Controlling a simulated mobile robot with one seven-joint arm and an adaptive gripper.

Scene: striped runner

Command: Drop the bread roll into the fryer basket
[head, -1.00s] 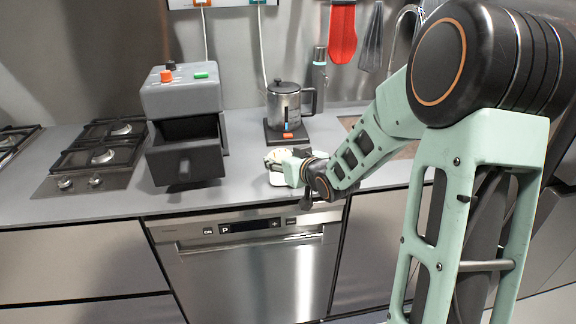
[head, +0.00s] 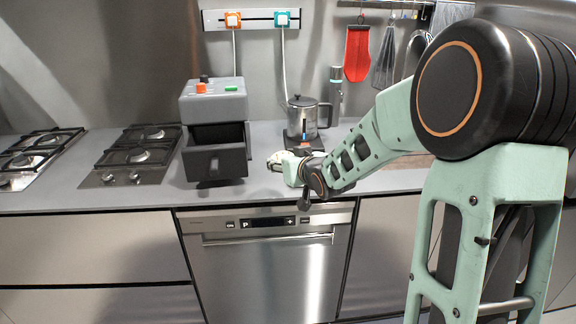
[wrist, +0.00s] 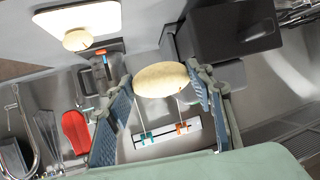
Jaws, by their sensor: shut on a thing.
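My gripper (head: 280,164) is shut on a pale tan bread roll (wrist: 162,79), which sits between its two blue-grey finger pads in the wrist view. In the head view my gripper is over the counter, just right of the fryer, and the roll is small there. The grey fryer (head: 214,103) stands on the counter with its dark basket (head: 216,162) pulled out toward the front. In the wrist view the dark fryer (wrist: 225,30) is at upper right. The basket's inside is mostly hidden.
A second pale roll (wrist: 77,40) lies on a white board (wrist: 105,17) in the wrist view. A glass kettle (head: 303,118) stands behind my gripper. Gas hobs (head: 135,155) are left of the fryer. Utensils and a red mitt (head: 357,53) hang on the wall.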

